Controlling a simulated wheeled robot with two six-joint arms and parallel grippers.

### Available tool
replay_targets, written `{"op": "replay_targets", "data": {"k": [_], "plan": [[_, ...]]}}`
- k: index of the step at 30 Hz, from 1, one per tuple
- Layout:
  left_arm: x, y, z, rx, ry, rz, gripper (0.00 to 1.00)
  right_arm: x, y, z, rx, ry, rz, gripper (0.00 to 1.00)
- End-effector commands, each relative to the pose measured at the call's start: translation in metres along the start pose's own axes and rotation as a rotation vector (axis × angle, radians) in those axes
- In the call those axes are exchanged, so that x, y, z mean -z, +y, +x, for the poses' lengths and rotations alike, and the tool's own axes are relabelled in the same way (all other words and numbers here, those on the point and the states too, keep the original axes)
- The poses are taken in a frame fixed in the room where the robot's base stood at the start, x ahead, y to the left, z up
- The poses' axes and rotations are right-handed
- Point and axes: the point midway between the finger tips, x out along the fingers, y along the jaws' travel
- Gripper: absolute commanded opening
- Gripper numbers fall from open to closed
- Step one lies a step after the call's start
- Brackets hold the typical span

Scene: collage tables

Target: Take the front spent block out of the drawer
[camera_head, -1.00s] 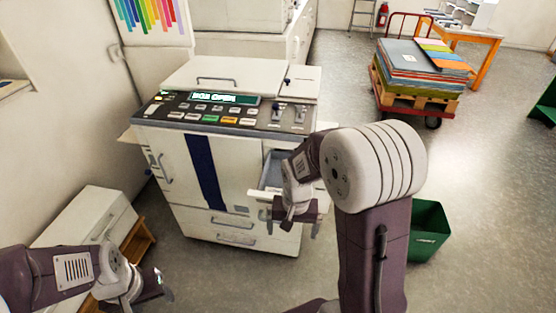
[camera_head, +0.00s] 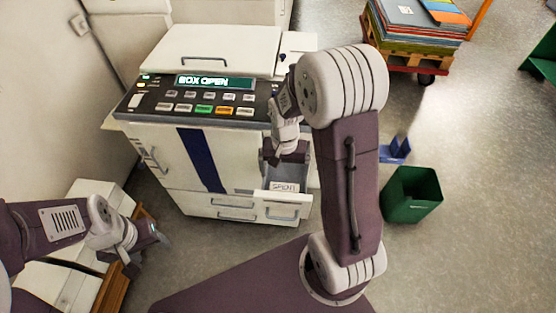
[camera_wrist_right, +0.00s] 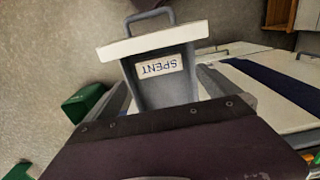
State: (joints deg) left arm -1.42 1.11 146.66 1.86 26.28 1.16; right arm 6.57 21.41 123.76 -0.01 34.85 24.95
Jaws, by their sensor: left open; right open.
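The open drawer (camera_head: 283,209) sticks out of the front of the white machine, and its inside is grey. A label reading SPENT lies inside, behind the drawer front; it also shows in the right wrist view, near the drawer's white front (camera_wrist_right: 152,40). I cannot tell a separate spent block from the grey drawer interior. My right gripper (camera_head: 287,160) is open over the drawer, between the machine and the drawer front. In the right wrist view its two grey fingers (camera_wrist_right: 165,92) are apart, with the label beyond them. My left gripper (camera_head: 155,240) is open at the lower left, away from the drawer.
The machine's display (camera_head: 213,82) reads BOX OPEN. A green bin (camera_head: 411,205) stands on the floor right of my right arm, with a small blue object (camera_head: 396,151) behind it. A cart with stacked sheets (camera_head: 415,35) stands at the back right. A white cabinet (camera_head: 60,285) is at lower left.

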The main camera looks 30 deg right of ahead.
Motion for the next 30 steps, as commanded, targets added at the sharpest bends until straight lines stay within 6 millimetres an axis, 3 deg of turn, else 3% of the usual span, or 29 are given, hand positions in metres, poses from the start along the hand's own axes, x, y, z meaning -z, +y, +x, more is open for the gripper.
{"op": "replay_targets", "data": {"k": [8,21,30], "plan": [[0.000,0.000,0.001,0.000,0.000,0.000,0.59,0.000,0.000,0.003,0.000,-0.001,0.000,1.00],[-0.001,0.000,0.010,0.000,0.000,0.000,0.59,-0.001,0.000,0.073,-0.002,-0.003,0.000,1.00],[-0.001,0.000,0.011,0.000,0.000,0.000,0.59,0.000,0.000,0.091,0.000,0.000,0.000,1.00]]}}
